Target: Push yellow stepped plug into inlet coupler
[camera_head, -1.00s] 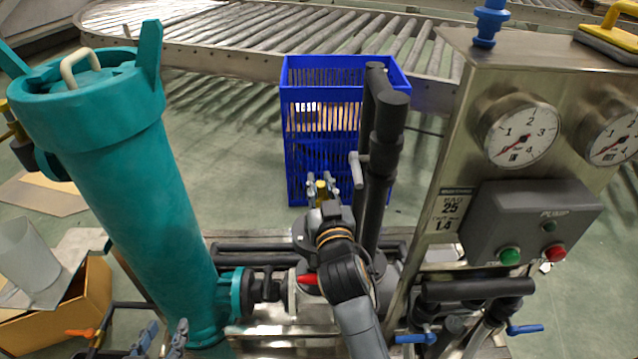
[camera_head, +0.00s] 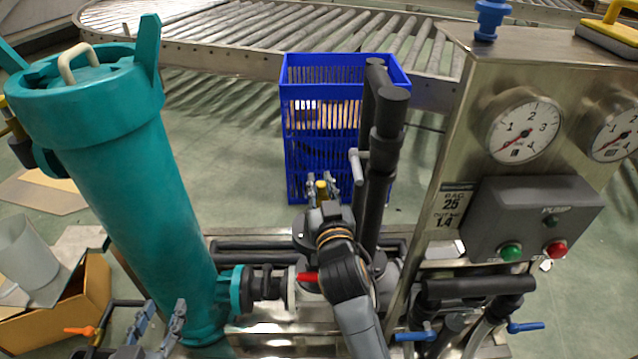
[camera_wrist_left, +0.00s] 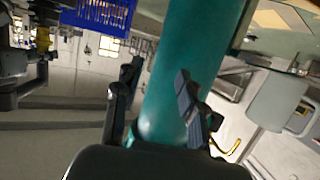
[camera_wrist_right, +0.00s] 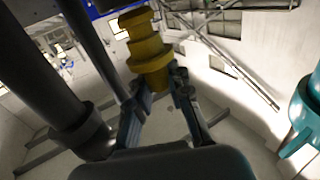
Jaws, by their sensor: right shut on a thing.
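The yellow stepped plug (camera_wrist_right: 145,48) is held in my right gripper (camera_wrist_right: 162,92), with its stepped end pointing away from the palm in the right wrist view. In the head view, the plug (camera_head: 321,190) shows small at the tip of my right gripper (camera_head: 322,184), in front of the blue crate. My left gripper (camera_head: 160,322) is at the lower left in the head view, by the foot of the teal vessel. Its fingers are apart and empty in the left wrist view (camera_wrist_left: 157,92). I cannot tell which part is the inlet coupler.
The teal vessel (camera_head: 120,170) stands at left, and black pipes (camera_head: 382,150) rise right of my right gripper. A gauge cabinet (camera_head: 455,130) stands at right, with a blue fitting (camera_head: 490,20) on top. The blue crate (camera_head: 300,95) and roller conveyor (camera_head: 230,40) are behind.

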